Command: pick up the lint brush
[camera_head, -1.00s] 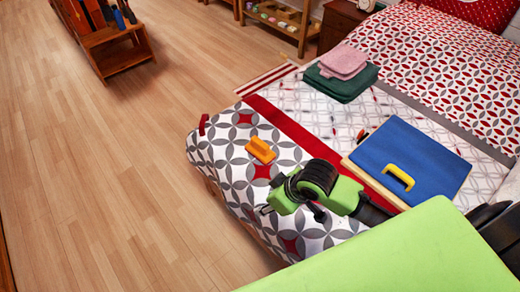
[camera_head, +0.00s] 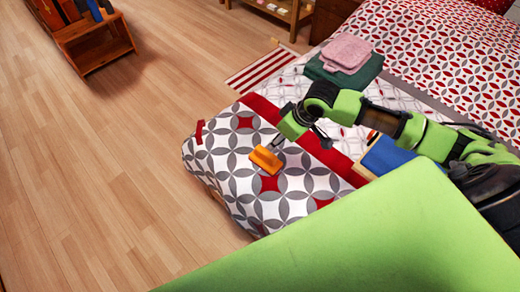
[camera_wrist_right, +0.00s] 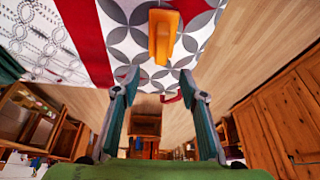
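The lint brush, an orange block-like piece (camera_head: 266,159), lies on the patterned bedspread near the bed's left corner. It also shows in the right wrist view, as an orange shape (camera_wrist_right: 163,38) at the top, beyond the fingertips and roughly in line with the gap. My right gripper (camera_head: 281,143) hovers close to the brush, just above and right of it in the head view. In the wrist view its two fingers (camera_wrist_right: 158,75) are spread apart with nothing between them. Whether a finger touches the brush I cannot tell. My left gripper is in no view.
Folded pink (camera_head: 347,52) and green (camera_head: 345,72) towels lie at the back. A small red item (camera_head: 199,132) is at the bed's edge. The bedspread around the brush is clear.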

